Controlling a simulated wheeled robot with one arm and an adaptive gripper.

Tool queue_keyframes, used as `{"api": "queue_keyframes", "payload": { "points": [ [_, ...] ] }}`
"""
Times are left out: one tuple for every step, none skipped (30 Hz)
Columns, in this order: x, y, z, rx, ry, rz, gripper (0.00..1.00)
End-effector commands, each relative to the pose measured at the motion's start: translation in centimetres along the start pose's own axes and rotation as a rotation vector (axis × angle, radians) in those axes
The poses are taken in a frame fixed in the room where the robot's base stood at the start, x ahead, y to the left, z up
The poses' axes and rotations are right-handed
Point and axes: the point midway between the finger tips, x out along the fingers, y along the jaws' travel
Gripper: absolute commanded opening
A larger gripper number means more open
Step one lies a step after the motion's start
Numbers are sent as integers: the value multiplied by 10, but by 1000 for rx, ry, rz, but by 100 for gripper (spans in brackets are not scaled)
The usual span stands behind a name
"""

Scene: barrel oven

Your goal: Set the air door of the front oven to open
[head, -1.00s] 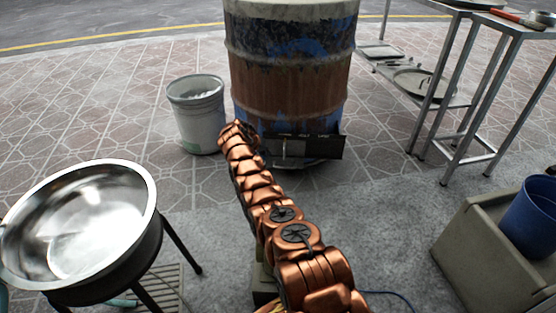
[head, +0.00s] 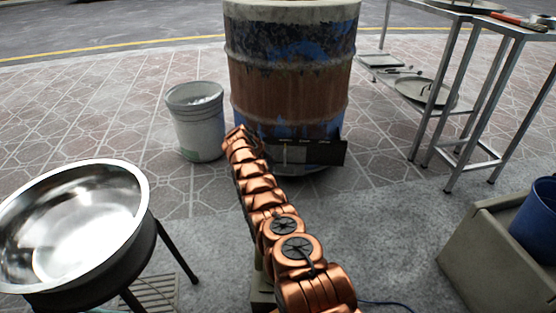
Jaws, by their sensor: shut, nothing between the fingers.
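The front oven is a rusty barrel (head: 290,88) with peeling blue and black paint, standing upright at top centre. At its foot is the air door, a dark flat plate (head: 325,153) whose right end sticks out past the barrel's side. A pale upright strip (head: 285,154) shows near the plate's left part. My copper arm reaches forward to the barrel's lower left, close to the plate's left end. My gripper is hidden beyond the arm's far links, so its fingers and any contact with the plate cannot be seen.
A grey bucket (head: 196,122) stands just left of the barrel. A shiny metal basin (head: 75,225) on dark legs is at front left. A metal table (head: 480,90) stands at right, with a tan crate (head: 485,255) and blue bin (head: 537,215) nearer. Paving between them is clear.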

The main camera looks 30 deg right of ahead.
Motion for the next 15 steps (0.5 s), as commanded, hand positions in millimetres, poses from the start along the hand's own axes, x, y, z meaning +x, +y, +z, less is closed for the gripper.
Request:
{"api": "queue_keyframes", "payload": {
  "points": [
    [-2, 4, -1, -1, -2, 1, 0],
    [-2, 5, -1, -1, -2, 1, 0],
    [-1, 6, -1, -2, -2, 1, 0],
    [-1, 8, -2, -2, -2, 1, 0],
    [-1, 9, -2, -3, -2, 2, 0],
    [0, 11, -2, -3, -1, 2, 0],
    [3, 11, -1, -3, 0, 2, 0],
    [6, 12, 0, -4, 1, 3, 0],
    [8, 14, 0, -4, 2, 4, 0],
    [8, 15, 0, -5, 2, 3, 0],
    [9, 16, 0, -4, 2, 3, 0],
    [11, 19, 0, -3, 2, 3, 0],
    [11, 20, 0, -2, 2, 3, 0],
    [12, 21, 0, -3, 2, 3, 0],
    [12, 22, 0, -3, 1, 3, 0]
  ]
}}
